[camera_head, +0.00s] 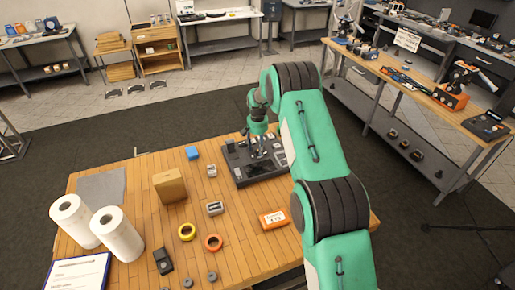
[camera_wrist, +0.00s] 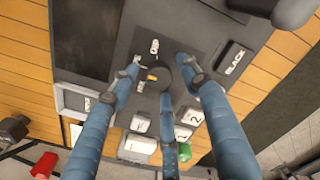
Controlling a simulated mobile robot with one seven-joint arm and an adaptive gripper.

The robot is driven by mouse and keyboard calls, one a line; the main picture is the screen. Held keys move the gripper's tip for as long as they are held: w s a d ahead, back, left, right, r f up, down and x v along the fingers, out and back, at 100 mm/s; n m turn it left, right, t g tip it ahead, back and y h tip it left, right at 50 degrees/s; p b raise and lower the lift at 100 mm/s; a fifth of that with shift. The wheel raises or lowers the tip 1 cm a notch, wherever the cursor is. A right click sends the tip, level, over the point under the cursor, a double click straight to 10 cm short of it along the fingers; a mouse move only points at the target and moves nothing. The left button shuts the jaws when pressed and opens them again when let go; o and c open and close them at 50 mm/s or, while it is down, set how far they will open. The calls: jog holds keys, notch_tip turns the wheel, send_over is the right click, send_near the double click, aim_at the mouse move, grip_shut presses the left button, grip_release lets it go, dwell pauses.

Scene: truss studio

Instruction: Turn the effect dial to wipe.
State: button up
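The dark switcher console (camera_head: 240,162) lies at the back right of the wooden table, with my gripper (camera_head: 262,150) over it. In the wrist view, the round black effect dial (camera_wrist: 161,86) sits on the panel with an orange mark (camera_wrist: 152,77) pointing left. Small white labels lie around it; one above (camera_wrist: 154,47) and one lower left (camera_wrist: 138,87) show, but are hard to read. Another at the left is partly behind a fingertip. My gripper (camera_wrist: 161,72) is open, its blue fingers spread around the dial, the side tips apart from it. I cannot tell whether the lower finger touches.
A button marked BLACK (camera_wrist: 235,63) is right of the dial; numbered white buttons (camera_wrist: 188,116) lie below. On the table are a cardboard box (camera_head: 170,186), paper rolls (camera_head: 118,236), an orange box (camera_head: 274,219) and tape rings (camera_head: 187,232). The table's left middle has bare wood.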

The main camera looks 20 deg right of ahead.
aim_at(257, 149)
jog(key=shift+r, duration=0.15)
notch_tip(257, 149, up, 12)
dwell(0.7)
dwell(0.4)
